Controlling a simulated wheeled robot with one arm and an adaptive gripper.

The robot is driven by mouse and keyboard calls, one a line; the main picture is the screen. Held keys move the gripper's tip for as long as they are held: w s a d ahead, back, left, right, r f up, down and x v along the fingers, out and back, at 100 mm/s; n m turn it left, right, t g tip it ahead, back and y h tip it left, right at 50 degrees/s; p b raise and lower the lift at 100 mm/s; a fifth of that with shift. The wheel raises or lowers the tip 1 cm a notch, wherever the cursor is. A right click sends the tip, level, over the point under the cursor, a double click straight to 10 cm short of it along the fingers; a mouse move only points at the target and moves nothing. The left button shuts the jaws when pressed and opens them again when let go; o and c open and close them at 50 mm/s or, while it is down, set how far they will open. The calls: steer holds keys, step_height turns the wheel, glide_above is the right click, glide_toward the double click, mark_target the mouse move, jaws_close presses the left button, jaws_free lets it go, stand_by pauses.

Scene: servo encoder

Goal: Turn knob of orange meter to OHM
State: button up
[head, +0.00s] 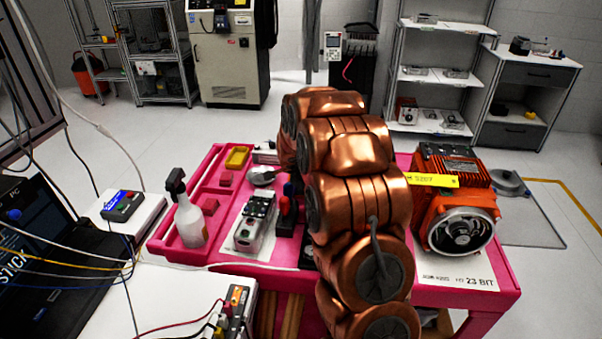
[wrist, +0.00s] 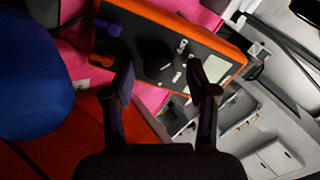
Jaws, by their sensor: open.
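The orange meter (wrist: 222,44) fills the upper middle of the wrist view, tilted in the picture. It has an orange rim, a dark face and a pale screen (wrist: 216,68) at its right end. A dark knob (wrist: 153,54) stands near the middle of the face. Its markings and pointer are too dark and small to read. My gripper (wrist: 160,76) is open, its two dark fingers apart in front of the meter. The knob shows between and beyond the fingertips, with nothing visibly gripped. In the head view my copper arm hides the gripper, and I cannot make out this meter there.
In the wrist view a large blue rounded thing (wrist: 35,75) is close on the left, and a purple plug (wrist: 112,27) is at the meter's left end. In the head view an orange motor (head: 457,205) and a spray bottle (head: 188,220) stand on the pink cart (head: 500,308).

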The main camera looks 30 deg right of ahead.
steer(key=shift+w+d+f, duration=0.1)
steer(key=shift+f, duration=0.15)
jaws_close()
stand_by(0.5)
